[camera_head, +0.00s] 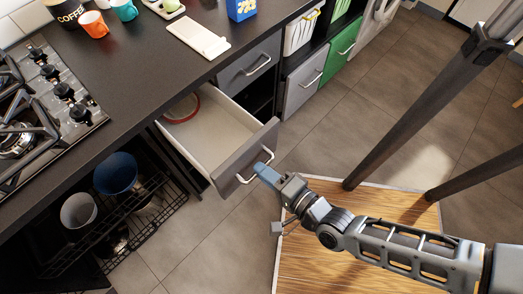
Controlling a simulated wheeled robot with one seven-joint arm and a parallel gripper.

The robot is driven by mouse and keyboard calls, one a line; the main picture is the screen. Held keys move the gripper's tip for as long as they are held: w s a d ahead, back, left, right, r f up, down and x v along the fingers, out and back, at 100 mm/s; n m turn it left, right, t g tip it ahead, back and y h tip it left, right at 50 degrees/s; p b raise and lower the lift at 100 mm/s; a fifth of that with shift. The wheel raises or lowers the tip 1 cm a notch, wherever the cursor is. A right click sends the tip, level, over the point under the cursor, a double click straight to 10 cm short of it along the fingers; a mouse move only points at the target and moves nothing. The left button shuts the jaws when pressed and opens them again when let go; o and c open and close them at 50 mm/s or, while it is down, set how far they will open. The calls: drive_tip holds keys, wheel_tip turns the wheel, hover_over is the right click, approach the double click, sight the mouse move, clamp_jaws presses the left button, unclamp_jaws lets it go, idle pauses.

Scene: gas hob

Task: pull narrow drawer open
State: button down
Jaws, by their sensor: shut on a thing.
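The narrow drawer (232,166) sticks out from under the dark counter, well open, with its pale interior showing. Its grey front carries a light bar handle (256,167). A red ring-shaped thing (184,108) lies at the back inside the drawer. My gripper (265,171) comes in from the right and is shut on the drawer handle; its bluish fingers cover part of the bar.
The gas hob (40,90) is on the counter at left. Below it, a wire rack (132,222) holds a blue bowl (116,172) and a grey one. Another grey drawer (250,65) is closed. A wooden table (335,262) lies beneath my arm.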

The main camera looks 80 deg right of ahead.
drive_tip(key=c, duration=1.2)
unclamp_jaws()
drive_tip(key=shift+o, duration=0.2)
drive_tip(key=v, duration=0.7)
drive_tip(key=shift+s+a+r+b, duration=0.15)
drive_tip(key=shift+s+a+b, duration=0.1)
drive_tip(key=shift+s+b, duration=0.1)
